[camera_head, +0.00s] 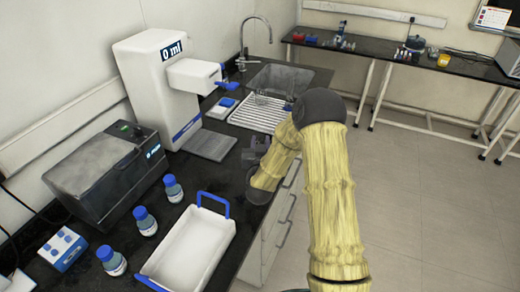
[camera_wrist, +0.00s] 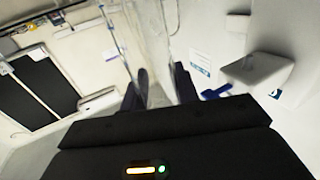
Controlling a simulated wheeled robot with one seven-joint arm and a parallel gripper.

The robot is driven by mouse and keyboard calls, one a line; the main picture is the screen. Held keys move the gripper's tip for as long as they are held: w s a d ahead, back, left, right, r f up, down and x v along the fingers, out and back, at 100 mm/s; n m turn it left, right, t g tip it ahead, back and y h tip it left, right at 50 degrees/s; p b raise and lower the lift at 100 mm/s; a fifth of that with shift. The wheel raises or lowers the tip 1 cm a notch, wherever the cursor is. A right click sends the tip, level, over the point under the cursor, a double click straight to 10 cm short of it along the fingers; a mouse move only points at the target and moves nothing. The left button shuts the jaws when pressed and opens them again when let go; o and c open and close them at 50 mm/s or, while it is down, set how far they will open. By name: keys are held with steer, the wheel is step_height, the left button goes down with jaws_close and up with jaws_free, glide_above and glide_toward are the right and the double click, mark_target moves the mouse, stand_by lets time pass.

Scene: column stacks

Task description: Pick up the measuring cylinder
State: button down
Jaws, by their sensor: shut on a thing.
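In the wrist view, my gripper (camera_wrist: 162,84) has its two dark fingers closed around the clear, see-through measuring cylinder (camera_wrist: 151,42). The cylinder runs up from between the fingers to the top edge of the picture. Its lower part is hidden behind the gripper body. In the head view, my gripper (camera_head: 257,146) is over the black counter's front edge, right of the white dispenser. The held cylinder cannot be made out clearly there.
The white dispenser (camera_head: 150,85) reading "0 ml" has a blue nozzle. A white drying rack (camera_head: 258,118) and sink (camera_head: 282,80) lie beyond it. A grey box unit (camera_head: 105,172), several blue-capped bottles (camera_head: 145,221) and a white tray (camera_head: 190,250) with blue handles occupy the near counter.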

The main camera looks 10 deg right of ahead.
step_height(320, 180, up, 8)
steer(key=b, duration=0.1)
stand_by(0.4)
